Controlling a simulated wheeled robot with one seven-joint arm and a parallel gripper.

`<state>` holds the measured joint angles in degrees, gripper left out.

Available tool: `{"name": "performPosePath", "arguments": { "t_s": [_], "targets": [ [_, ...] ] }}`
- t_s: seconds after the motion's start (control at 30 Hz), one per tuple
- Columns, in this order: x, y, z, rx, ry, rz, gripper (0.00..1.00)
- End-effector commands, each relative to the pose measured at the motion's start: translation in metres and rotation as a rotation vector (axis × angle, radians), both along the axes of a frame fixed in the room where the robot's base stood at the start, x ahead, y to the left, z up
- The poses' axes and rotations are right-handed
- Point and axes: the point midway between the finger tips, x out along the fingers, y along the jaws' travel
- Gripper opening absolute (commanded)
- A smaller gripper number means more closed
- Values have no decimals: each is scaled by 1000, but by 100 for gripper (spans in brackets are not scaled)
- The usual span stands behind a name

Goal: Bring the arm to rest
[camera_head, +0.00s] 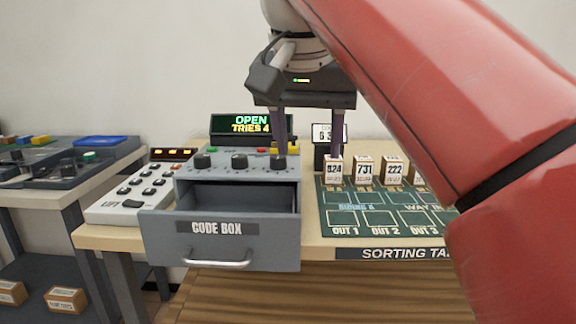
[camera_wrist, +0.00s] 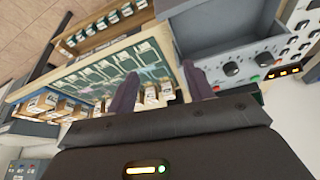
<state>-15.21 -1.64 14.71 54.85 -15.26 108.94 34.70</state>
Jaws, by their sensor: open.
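My gripper (camera_head: 310,152) hangs above the back of the sorting table in the head view, pointing down. Its two dark fingers are spread apart with nothing between them. My red arm crosses the right side of that view and hides part of the table. In the wrist view the fingers (camera_wrist: 160,90) are also apart and empty. The left finger in the head view overlaps the right end of the code box's knob panel; whether it touches cannot be told.
The code box drawer (camera_head: 218,240) stands open and looks empty. Its display (camera_head: 251,125) reads OPEN, TRIES 4. A keypad (camera_head: 140,195) lies to its left. Small numbered boxes (camera_head: 364,170) stand along the green mat (camera_head: 345,218). A side table (camera_head: 60,180) is at the left.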

Motion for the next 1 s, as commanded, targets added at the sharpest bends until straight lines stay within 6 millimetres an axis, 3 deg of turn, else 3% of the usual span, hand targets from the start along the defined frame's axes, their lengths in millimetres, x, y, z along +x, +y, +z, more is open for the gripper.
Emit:
{"name": "performPosePath", "arguments": {
  "t_s": [0.37, 0.67, 0.87, 1.0],
  "targets": [
    [-2, -10, -20, -25, -9, 35, 52],
    [-8, -30, -58, -50, -19, 87, 52],
    [-20, -57, -110, -61, -28, 129, 52],
    [-40, -85, -173, -54, -43, 165, 52]
  ]
}}
